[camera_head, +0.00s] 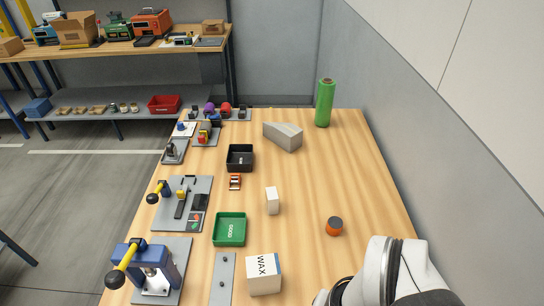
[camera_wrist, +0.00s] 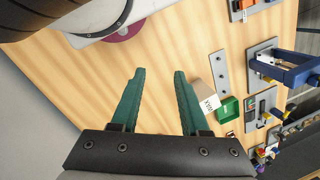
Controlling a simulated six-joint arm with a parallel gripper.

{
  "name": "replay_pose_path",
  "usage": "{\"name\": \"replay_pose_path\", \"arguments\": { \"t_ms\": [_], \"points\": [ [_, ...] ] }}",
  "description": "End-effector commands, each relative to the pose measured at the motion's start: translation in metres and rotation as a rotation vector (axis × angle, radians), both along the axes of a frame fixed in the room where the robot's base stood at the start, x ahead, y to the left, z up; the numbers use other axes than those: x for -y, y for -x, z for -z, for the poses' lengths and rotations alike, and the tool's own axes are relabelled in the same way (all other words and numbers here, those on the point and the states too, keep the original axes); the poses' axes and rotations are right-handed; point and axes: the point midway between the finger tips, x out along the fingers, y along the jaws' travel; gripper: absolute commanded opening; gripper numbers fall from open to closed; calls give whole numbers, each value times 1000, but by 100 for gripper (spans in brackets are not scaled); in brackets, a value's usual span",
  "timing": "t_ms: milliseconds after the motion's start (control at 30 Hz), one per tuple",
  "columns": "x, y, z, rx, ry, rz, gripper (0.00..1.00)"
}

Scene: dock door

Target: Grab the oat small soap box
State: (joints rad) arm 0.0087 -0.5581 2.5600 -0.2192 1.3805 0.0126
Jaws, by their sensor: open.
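The oat small soap box (camera_head: 272,200) is a small, pale off-white box standing on the wooden bench, near the middle in the head view. I cannot make it out in the wrist view. My gripper (camera_wrist: 158,72) shows in the wrist view with its two green fingers apart and nothing between them. In the head view only my white arm shows at the bottom right, well apart from the soap box; the fingers are out of frame.
A larger WAX box (camera_head: 263,274), a green tray (camera_head: 230,229) and an orange-and-dark round item (camera_head: 334,226) stand around the soap box. A black bin (camera_head: 240,157), grey wedge (camera_head: 283,136) and green roll (camera_head: 325,103) are farther back. A wall (camera_head: 400,130) runs along the right.

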Motion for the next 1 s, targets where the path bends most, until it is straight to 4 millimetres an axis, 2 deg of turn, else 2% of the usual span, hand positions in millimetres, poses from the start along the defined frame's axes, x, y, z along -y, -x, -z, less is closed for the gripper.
{"name": "replay_pose_path", "arguments": {
  "t_ms": [67,200,467,533,567,633,800,900,1000],
  "points": [
    [0,0,0,0,0,0,49],
    [0,0,0,0,0,0,74],
    [0,0,0,1,0,-1,75],
    [2,-10,5,21,11,-13,75],
    [3,-20,9,44,21,-26,75],
    [8,-57,25,131,56,-67,75],
    [9,-177,76,478,153,-174,75],
    [3,-233,99,697,206,-231,75],
    [-7,-269,115,906,254,-304,75]
  ]
}}
